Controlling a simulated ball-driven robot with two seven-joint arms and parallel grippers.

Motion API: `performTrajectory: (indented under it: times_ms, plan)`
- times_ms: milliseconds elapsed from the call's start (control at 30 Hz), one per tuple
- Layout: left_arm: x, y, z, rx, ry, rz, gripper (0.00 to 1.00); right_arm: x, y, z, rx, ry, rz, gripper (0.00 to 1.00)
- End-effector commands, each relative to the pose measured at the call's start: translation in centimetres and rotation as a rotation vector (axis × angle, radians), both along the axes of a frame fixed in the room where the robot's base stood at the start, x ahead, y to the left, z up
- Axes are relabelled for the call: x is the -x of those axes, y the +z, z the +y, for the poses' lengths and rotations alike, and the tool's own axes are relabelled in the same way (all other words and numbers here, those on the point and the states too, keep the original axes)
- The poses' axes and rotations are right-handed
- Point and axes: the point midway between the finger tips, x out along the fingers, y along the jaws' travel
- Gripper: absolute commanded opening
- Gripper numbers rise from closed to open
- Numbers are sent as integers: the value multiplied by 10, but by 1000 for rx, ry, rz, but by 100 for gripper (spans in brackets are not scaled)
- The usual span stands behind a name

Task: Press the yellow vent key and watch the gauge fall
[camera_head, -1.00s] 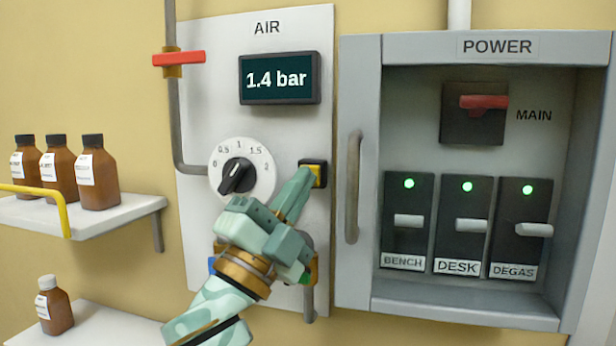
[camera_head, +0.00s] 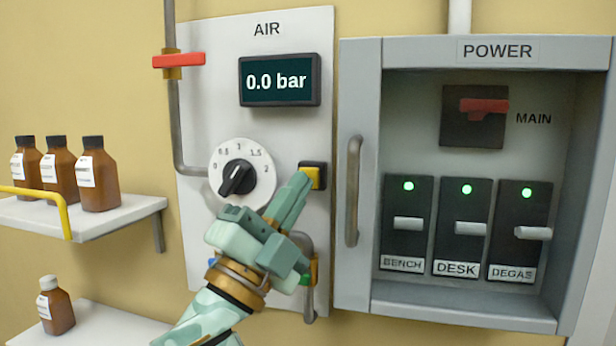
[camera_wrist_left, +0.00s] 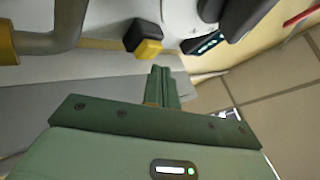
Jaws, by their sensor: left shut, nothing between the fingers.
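The yellow vent key (camera_head: 311,175) sits in a black housing on the white AIR panel (camera_head: 215,60). In the left wrist view the key (camera_wrist_left: 148,49) stands out from its housing, and the fingertips are apart from it. The gauge (camera_head: 279,79) above it reads 0.0 bar. My left gripper (camera_head: 302,182) is shut and empty, with its fingertips just below and in front of the key. In the left wrist view the closed fingers (camera_wrist_left: 160,75) point toward the panel. My right gripper is in neither view.
A dial (camera_head: 238,177) is left of the key, and a red-handled valve (camera_head: 179,60) is on the pipe. The grey POWER cabinet (camera_head: 360,80) with its handle (camera_head: 353,190) is close on the right. Brown bottles (camera_head: 97,178) stand on a shelf at left.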

Motion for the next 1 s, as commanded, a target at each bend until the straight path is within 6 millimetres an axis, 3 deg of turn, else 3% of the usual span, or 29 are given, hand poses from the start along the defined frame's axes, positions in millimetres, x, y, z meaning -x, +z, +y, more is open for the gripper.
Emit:
performTrajectory:
  times_ms: [233, 700, 1000]
  plan:
    - [4, 0, 1, 0, 0, 0, 0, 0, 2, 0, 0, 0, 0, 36]
    - [44, 1, 15, 0, -1, 1, 0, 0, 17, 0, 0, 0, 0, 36]
    - [48, 0, 16, 1, -1, 0, 0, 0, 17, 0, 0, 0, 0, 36]
